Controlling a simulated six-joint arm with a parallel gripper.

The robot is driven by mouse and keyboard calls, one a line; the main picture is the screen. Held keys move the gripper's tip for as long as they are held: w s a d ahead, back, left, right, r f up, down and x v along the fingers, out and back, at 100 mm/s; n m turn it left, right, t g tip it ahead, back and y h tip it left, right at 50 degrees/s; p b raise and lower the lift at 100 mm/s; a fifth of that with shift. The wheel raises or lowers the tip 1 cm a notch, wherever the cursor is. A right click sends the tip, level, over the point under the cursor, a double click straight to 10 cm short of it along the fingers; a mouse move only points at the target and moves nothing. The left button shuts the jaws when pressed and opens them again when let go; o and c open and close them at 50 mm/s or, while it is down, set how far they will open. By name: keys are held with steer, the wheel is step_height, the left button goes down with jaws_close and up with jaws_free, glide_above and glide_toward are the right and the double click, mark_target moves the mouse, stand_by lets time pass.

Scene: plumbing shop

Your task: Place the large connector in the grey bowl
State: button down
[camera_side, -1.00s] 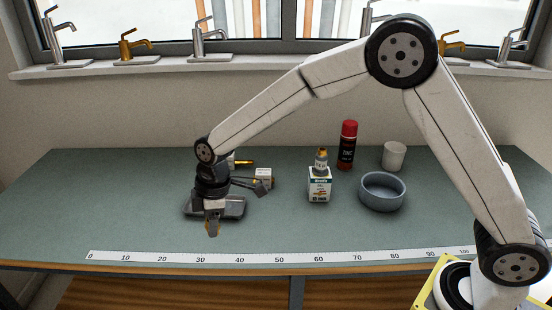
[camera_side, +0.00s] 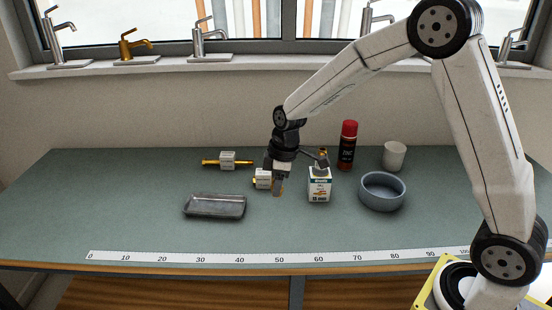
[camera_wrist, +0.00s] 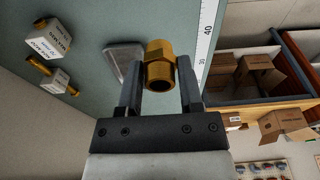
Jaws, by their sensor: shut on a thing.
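A large brass connector (camera_wrist: 159,66) with a hex middle is clamped between the two fingers of my gripper (camera_wrist: 160,85) in the wrist view. In the side view, my gripper (camera_side: 278,186) is held over the middle of the bench, left of the white box, with a bit of brass showing at its fingers. The grey bowl (camera_side: 383,205) stands on the bench to the right of my gripper, clearly apart from it. The inside of the bowl that shows looks empty.
A white labelled box (camera_side: 319,191) stands between my gripper and the bowl. A red-capped can (camera_side: 347,150) and a white cup (camera_side: 394,156) stand behind. A grey tray (camera_side: 215,206) lies empty at left. Tagged brass parts (camera_side: 228,161) lie behind it. A ruler (camera_side: 260,257) runs along the front.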

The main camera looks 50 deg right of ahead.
mark_target(386, 178)
steer(key=s+d+m, duration=0.2)
steer(key=s+d, duration=0.3)
steer(key=d, duration=0.3)
steer(key=s+d+m, duration=0.2)
steer(key=s+d, duration=0.2)
steer(key=d, duration=0.4)
steer(key=s+d+m, duration=0.2)
steer(key=s+d, duration=0.2)
steer(key=s, duration=0.4)
steer(key=s+d+m+h, duration=0.1)
steer(key=s+d+m, duration=0.1)
steer(key=s+d, duration=0.3)
steer(key=s, duration=0.2)
steer(key=shift+s+m+t, duration=0.3)
steer(key=shift+s+m, duration=0.1)
steer(key=shift+d, duration=0.1)
steer(key=w+d+f, duration=0.2)
steer(key=w, duration=0.1)
steer(key=w+d+f, duration=0.5)
steer(key=w+f, duration=0.1)
steer(key=w, duration=0.1)
steer(key=shift+d+f, duration=0.15)
steer(key=shift+d, duration=0.15)
steer(key=shift+w+d+f, duration=0.3)
steer(key=shift+w+f, duration=0.05)
steer(key=shift+f, duration=0.1)
